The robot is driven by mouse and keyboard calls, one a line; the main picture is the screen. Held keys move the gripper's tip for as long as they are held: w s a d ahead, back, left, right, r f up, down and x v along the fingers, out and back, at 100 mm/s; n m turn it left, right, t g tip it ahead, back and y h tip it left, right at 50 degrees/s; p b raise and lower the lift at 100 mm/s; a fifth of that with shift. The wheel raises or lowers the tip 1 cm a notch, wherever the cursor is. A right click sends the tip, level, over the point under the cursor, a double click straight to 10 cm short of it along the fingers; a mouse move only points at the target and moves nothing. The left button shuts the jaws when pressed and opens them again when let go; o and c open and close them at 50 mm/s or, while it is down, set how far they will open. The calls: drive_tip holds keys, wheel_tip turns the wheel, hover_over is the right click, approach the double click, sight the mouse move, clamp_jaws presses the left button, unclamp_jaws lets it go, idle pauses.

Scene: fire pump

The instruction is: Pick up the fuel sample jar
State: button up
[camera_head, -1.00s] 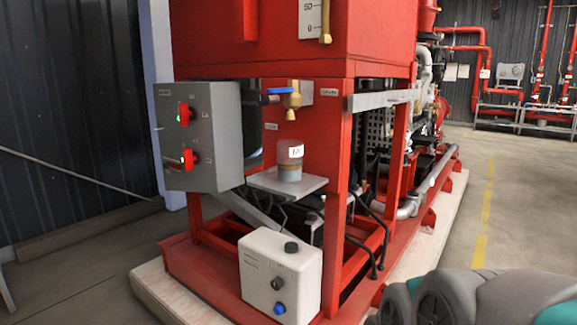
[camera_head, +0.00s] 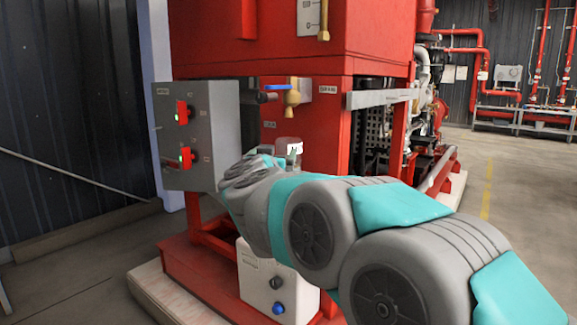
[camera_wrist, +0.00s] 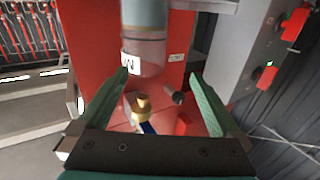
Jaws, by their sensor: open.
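The fuel sample jar (camera_head: 288,147) is clear with a white label; in the head view only its upper part shows above my arm. In the head view my arm hides the fingers and the jar's shelf.
A brass drain valve (camera_head: 292,98) with a blue handle (camera_head: 279,87) is above the jar; the valve also shows low in the wrist view (camera_wrist: 142,106). A grey control box (camera_head: 195,135) with red switches stands left. A white box (camera_head: 262,278) is below. Red frame stands behind the jar.

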sight(288, 148)
drive_tip(key=shift+w+d+f+m+h, duration=0.2)
drive_tip(key=shift+d+m+h, duration=0.2)
drive_tip(key=shift+h, duration=0.2)
drive_tip(key=shift+w+d+f+m+h, duration=0.15)
drive_tip(key=shift+d+m+h, duration=0.15)
drive_tip(key=shift+d+h, duration=0.25)
drive_tip(key=shift+f+b+x, duration=0.15)
drive_tip(key=shift+b+x, duration=0.05)
drive_tip(key=shift+x, duration=1.65)
drive_tip(key=shift+f+b+x, duration=0.15)
drive_tip(key=shift+f+x, duration=0.05)
drive_tip(key=shift+x, duration=1.65)
drive_tip(key=shift+a, duration=0.1)
drive_tip(key=shift+r, duration=0.1)
clamp_jaws()
drive_tip(key=shift+r, duration=0.15)
